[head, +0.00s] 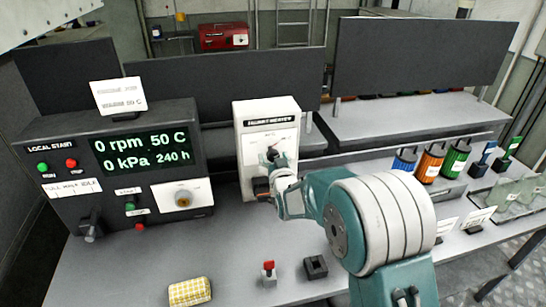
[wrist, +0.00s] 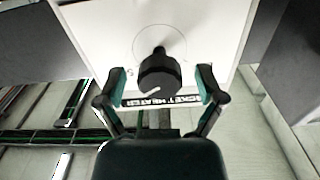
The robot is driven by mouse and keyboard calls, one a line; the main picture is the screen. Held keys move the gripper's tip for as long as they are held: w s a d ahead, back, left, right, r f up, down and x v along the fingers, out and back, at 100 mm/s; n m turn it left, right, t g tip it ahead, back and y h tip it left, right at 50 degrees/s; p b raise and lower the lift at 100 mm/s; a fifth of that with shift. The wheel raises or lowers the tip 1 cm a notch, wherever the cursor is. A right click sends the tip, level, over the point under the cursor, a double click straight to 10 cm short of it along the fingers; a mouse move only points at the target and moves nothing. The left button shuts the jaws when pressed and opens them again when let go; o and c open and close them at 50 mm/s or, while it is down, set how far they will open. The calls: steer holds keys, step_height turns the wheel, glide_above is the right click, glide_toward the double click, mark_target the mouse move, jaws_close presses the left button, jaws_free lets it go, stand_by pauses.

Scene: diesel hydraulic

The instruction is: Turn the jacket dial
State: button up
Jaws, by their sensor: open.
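The jacket heater box (head: 245,125) is a white upright panel on the bench in the head view, right of the control console. In the wrist view its white face (wrist: 95,35) fills the upper middle, with its name label upside down. The black jacket dial (wrist: 160,72) stands out from that face and bears a pale curved mark. My gripper (wrist: 161,84) is open, with one finger on each side of the dial and a gap showing at both sides.
A control console (head: 120,210) with a green display stands left of the box. A yellow checked cloth (head: 190,292), a red-topped switch (head: 269,273) and a black block (head: 315,267) are on the front of the bench. Coloured canisters (head: 430,162) stand at right. Bare bench lies between console and switch.

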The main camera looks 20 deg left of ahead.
steer(key=c, duration=1.1)
